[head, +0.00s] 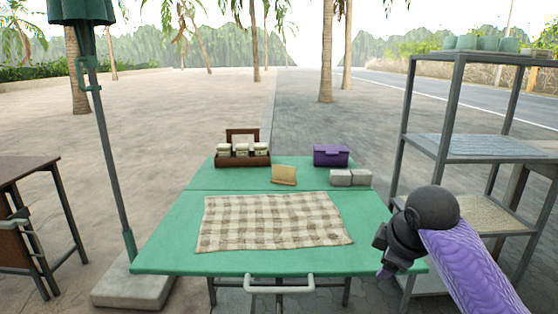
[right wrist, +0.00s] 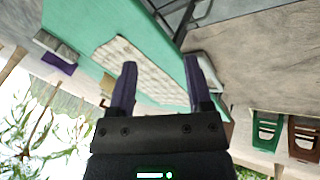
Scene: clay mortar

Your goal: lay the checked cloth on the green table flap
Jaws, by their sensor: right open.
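The checked cloth (head: 272,221), beige and brown, lies spread flat on the near part of the green table, the table flap (head: 175,240). It also shows in the right wrist view (right wrist: 145,62), beyond my fingers. My right gripper (head: 383,264) is at the flap's right front corner, to the right of the cloth and apart from it. In the right wrist view its two purple fingers (right wrist: 160,78) stand apart with nothing between them. My left gripper is in neither view.
On the table's far part are a brown caddy (head: 242,161) with jars, a small tan card (head: 284,175), a purple box (head: 331,156) and grey blocks (head: 350,178). A metal shelf (head: 480,147) stands right, an umbrella pole (head: 110,165) left. A handle (head: 279,288) is at the front edge.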

